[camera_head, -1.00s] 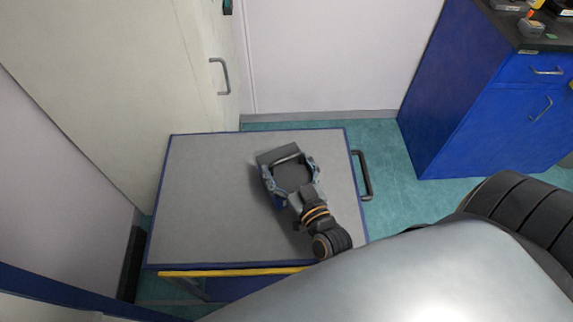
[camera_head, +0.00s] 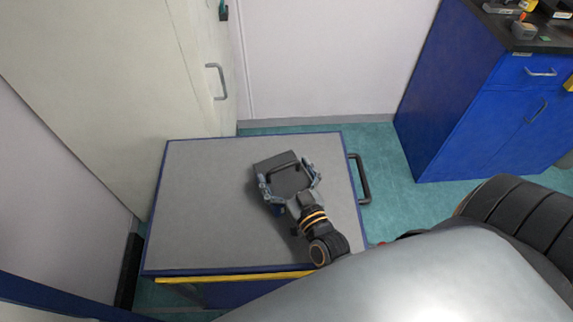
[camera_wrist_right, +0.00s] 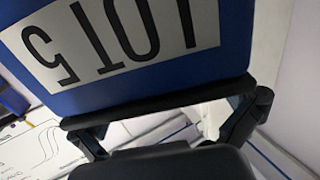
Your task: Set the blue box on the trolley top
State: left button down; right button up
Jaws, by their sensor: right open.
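The trolley top (camera_head: 200,200) is a grey panel with blue edges, filling the middle of the head view. The blue box stands on it, right of centre; from above I see a dark grey top (camera_head: 265,162) with a black handle. In the right wrist view its blue side (camera_wrist_right: 235,40) fills the upper part, with a white label reading "LOT 5" upside down. My right gripper (camera_head: 289,181) is open at the near side of the box, with a finger to each side of the handle. The gripper hides the box's near part. My left gripper is not in view.
A black push handle (camera_head: 364,180) sticks out at the trolley's right. A white cabinet (camera_head: 130,90) stands close behind left, and a blue cupboard (camera_head: 455,125) with a dark worktop is at the right. The left half of the trolley top is clear.

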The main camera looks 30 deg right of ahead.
jog(key=shift+a+r+p, duration=0.1)
jog(key=shift+p, duration=0.2)
jog(key=s+b, duration=0.2)
jog(key=s, duration=1)
jog(key=shift+a+r+b, duration=0.2)
jog(key=shift+a+b, duration=0.1)
